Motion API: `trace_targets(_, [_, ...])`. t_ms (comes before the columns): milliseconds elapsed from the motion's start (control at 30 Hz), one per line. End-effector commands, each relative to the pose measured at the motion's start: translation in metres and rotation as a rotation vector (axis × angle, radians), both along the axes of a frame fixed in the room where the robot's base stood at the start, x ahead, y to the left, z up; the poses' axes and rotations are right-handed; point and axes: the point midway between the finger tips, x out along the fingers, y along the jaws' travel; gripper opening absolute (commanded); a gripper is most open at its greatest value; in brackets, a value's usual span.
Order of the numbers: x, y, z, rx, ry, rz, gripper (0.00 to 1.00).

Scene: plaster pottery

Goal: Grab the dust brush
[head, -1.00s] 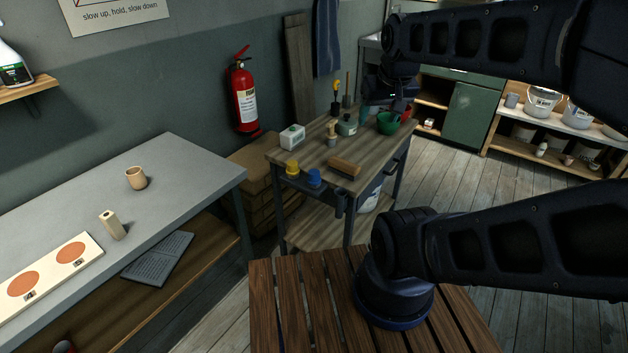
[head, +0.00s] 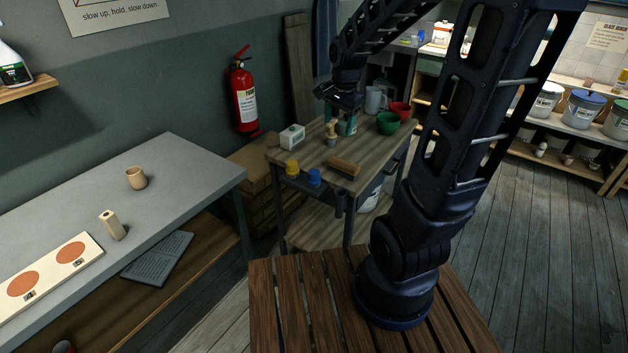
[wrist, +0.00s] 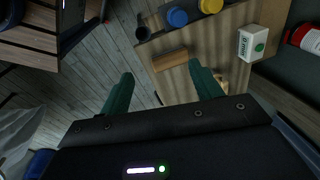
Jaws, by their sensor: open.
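The dust brush, with a tan wooden back and dark bristles, lies on the wooden top of the cart (head: 310,158), near its front edge (head: 343,168). In the wrist view the brush (wrist: 170,60) shows beyond and between the two green fingers. My gripper (head: 340,118) is above the back part of the cart, behind and above the brush in the head view. It also shows in the wrist view (wrist: 161,76), its fingers apart with nothing held. The gripper is clear of the brush.
A white box (head: 292,137), a small upright wooden-handled tool (head: 331,133), a green bowl (head: 388,123) and a red mug (head: 401,109) stand on the cart. A fire extinguisher (head: 245,95) hangs behind.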

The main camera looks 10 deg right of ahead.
Motion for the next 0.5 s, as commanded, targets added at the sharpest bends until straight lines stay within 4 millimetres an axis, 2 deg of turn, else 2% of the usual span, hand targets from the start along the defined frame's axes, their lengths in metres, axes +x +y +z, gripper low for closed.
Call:
trace_targets(200, [0.033, 0.021, -0.044, 0.021, 0.072, -0.222, 0.64])
trace_targets(500, [0.067, 0.047, -0.106, 0.025, 0.146, -0.523, 0.64])
